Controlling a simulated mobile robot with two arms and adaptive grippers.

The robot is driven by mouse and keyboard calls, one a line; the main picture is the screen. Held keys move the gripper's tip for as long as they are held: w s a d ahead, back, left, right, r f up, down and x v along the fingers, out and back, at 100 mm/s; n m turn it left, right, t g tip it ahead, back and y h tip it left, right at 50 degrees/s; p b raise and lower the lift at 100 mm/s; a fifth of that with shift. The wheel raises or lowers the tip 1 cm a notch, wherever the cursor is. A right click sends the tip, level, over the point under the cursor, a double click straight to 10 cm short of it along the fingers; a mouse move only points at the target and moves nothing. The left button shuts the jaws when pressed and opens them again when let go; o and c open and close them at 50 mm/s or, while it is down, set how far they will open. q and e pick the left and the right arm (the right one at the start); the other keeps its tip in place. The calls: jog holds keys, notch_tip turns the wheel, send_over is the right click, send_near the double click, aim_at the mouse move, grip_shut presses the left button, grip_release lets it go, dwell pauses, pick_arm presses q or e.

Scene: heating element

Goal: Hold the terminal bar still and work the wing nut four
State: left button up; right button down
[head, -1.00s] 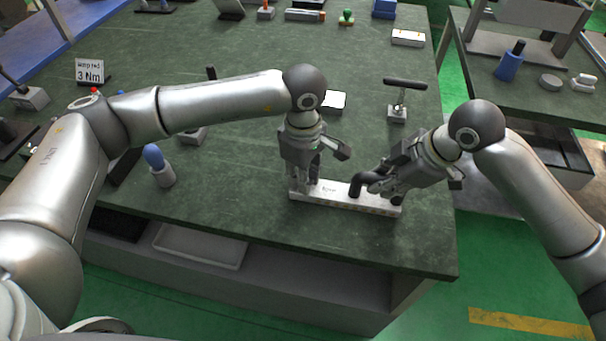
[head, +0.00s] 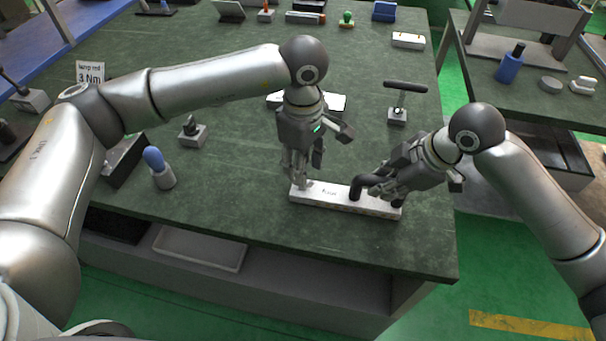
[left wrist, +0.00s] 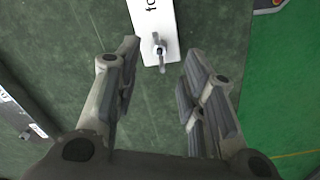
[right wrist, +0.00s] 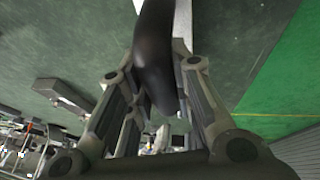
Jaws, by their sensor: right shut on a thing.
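The pale terminal bar (head: 325,197) lies on the green bench near its front right edge. Its end with lettering also shows in the left wrist view (left wrist: 148,20). A metal wing nut (left wrist: 160,50) sits at that end. My left gripper (head: 297,178) is open and empty above the bar's left end; in the left wrist view the wing nut lies beyond and between its parted fingers. My right gripper (head: 377,186) is shut on the black curved handle (right wrist: 154,60) near the bar's right end. The fingers hide part of the handle and bar.
A blue-topped post (head: 158,168) and a small block with a knob (head: 193,134) stand left on the bench. A black T-handle tool (head: 404,88) stands behind the bar. A sign reading 3 Nm (head: 90,73) is at the far left.

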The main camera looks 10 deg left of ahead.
jog(key=shift+d+f, duration=0.1)
jog(key=shift+f, duration=0.1)
pick_arm(q)
notch_tip(320, 180, up, 7)
dwell(0.3)
pick_arm(e)
jog(key=c, duration=1.2)
grip_release()
jog(key=shift+r, duration=0.15)
